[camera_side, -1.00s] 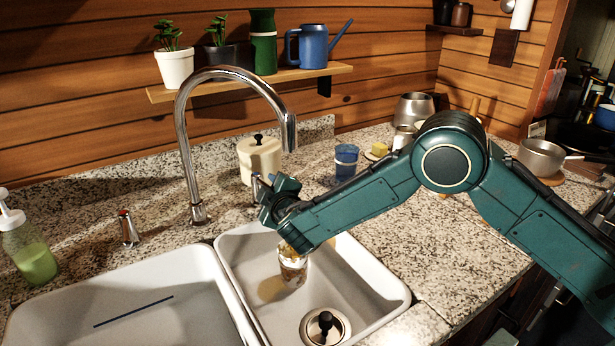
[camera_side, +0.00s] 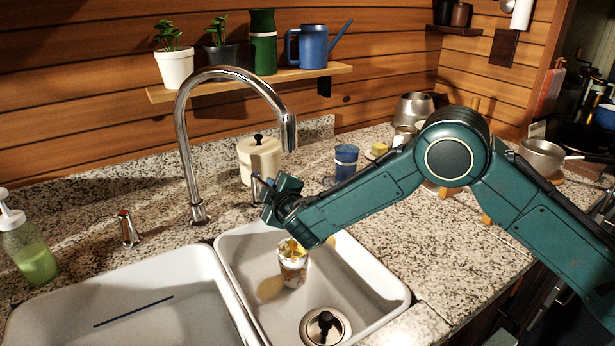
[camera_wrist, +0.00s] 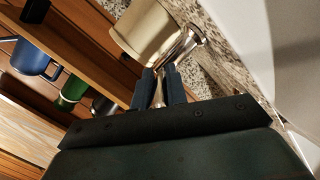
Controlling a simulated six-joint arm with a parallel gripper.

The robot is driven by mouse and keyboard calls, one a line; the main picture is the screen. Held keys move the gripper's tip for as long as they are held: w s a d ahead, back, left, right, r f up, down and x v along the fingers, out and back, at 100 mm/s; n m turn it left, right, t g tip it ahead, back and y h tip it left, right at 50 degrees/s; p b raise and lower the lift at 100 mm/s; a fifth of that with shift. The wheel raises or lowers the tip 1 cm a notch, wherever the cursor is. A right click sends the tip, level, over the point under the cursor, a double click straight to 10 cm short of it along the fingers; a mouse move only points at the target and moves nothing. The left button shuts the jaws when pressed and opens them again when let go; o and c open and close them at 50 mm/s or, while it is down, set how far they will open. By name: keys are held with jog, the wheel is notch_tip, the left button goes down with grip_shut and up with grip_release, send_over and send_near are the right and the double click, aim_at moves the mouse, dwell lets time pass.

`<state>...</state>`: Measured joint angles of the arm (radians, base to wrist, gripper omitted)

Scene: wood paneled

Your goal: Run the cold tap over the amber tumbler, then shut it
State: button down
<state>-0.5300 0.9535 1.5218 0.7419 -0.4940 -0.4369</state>
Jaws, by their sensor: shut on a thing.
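The amber tumbler (camera_side: 293,268) stands in the right sink basin (camera_side: 370,262), glinting, with its rim just below my wrist. The chrome faucet (camera_side: 183,135) arches over from behind the basins, its spout tip (camera_side: 290,133) above my gripper. I see no clear water stream below the spout. My gripper (camera_side: 268,195) is behind the right basin at the metal lever of the cold tap (camera_side: 256,186). In the wrist view my gripper (camera_wrist: 160,86) is shut on that lever, which runs between the fingers to its base (camera_wrist: 194,36).
The red-marked tap (camera_side: 127,228) stands left of the faucet. A cream canister (camera_side: 259,160) is close behind my gripper, and a blue cup (camera_side: 346,160) stands to the right. A shelf (camera_side: 250,83) with plants and a blue watering can (camera_side: 313,46) is above.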

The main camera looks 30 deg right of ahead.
jog(key=shift+w+d+n+y, duration=0.1)
jog(key=shift+d+n+y, duration=0.3)
jog(key=shift+n+y, duration=0.4)
jog(key=shift+w+d+n+y, duration=0.1)
jog(key=shift+d+n+y, duration=0.35)
jog(key=shift+y, duration=0.55)
jog(key=shift+w+d+n+y, duration=0.1)
jog(key=shift+d+n+y, duration=0.05)
jog(key=shift+n+y, duration=0.5)
jog(key=c, duration=1.4)
grip_release()
jog(key=v, duration=1.4)
jog(key=shift+w+d+r, duration=0.1)
jog(key=shift+d+r, duration=0.05)
